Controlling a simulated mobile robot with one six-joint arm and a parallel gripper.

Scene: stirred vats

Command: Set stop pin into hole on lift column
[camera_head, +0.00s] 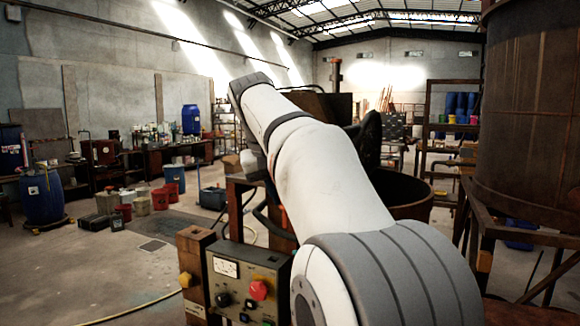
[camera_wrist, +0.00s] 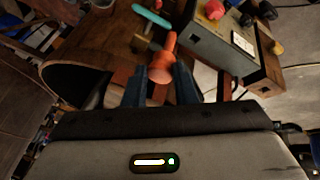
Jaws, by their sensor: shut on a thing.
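My gripper (camera_wrist: 160,74) is in the wrist view, its two dark blue fingers shut on an orange-red stop pin (camera_wrist: 163,62). The pin sits between the fingertips, with a narrower orange end pointing up in the picture. In the head view my arm hides the gripper; a small orange patch shows beside the arm, and I cannot tell whether it is the pin. A rusty brown frame post (camera_head: 236,205) stands behind the control box in the head view; I cannot tell whether it belongs to the lift column. The hole is not discernible in either view.
A control box (camera_head: 243,282) with a red knob stands close left of my arm; it also shows in the wrist view (camera_wrist: 222,42). A rusty open vat (camera_head: 408,196) is right of the arm. A large tank (camera_head: 530,110) stands far right.

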